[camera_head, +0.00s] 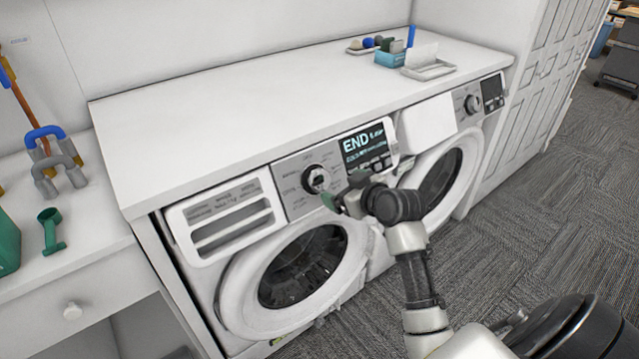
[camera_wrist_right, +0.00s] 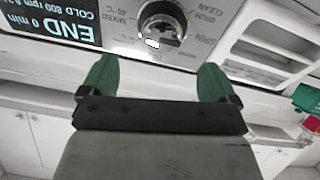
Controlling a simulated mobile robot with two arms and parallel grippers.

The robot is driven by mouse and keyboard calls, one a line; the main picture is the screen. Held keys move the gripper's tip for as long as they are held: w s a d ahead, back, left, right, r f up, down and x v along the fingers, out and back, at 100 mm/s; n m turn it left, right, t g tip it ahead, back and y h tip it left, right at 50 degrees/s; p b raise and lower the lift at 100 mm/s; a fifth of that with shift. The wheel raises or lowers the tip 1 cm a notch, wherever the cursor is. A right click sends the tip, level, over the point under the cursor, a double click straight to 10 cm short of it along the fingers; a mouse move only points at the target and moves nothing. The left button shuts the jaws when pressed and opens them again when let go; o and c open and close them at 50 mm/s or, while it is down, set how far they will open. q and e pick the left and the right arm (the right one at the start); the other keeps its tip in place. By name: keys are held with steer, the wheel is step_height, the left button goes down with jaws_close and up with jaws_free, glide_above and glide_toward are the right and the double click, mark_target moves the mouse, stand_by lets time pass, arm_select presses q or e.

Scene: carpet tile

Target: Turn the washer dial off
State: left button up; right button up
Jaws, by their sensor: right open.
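The washer (camera_head: 230,262) is the left of two white front-loading machines under a white counter. Its round dark dial (camera_head: 316,179) sits on the grey control panel, left of a display (camera_head: 366,146) that reads "END". The dial also shows in the right wrist view (camera_wrist_right: 162,22), upside down, with printed settings around it. My right gripper (camera_head: 335,203) is just below the dial in the head view. In the right wrist view its green fingertips (camera_wrist_right: 155,80) are spread apart and empty, and the dial lies beyond the gap between them. My left gripper is not in view.
A second machine (camera_head: 465,165) stands to the right. The counter top (camera_head: 250,100) is mostly bare, with a blue box (camera_head: 390,58) and a white tray (camera_head: 430,70) at its far right. A lower table (camera_head: 90,245) at left holds tools. Carpeted floor lies right.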

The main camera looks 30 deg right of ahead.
mark_target(322, 181)
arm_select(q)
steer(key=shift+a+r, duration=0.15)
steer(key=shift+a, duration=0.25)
arm_select(e)
steer(key=x, duration=0.8)
steer(key=shift+w+a+f, duration=0.1)
steer(key=shift+w+a, duration=0.1)
steer(key=shift+c, duration=0.3)
steer(key=c, duration=0.9)
steer(key=shift+o, duration=0.2)
steer(key=shift+m+p, duration=0.6)
steer(key=shift+p, duration=0.4)
steer(key=m+p, duration=1)
steer(key=shift+a+r+g+h, duration=0.1)
steer(key=shift+r+g+h, duration=0.2)
steer(key=shift+r+g, duration=0.1)
steer(key=m+p, duration=0.3)
arm_select(q)
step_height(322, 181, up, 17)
steer(key=p, duration=0.2)
arm_select(e)
steer(key=shift+f+m+g, duration=0.15)
steer(key=shift+m+g, duration=0.15)
steer(key=shift+m, duration=1.5)
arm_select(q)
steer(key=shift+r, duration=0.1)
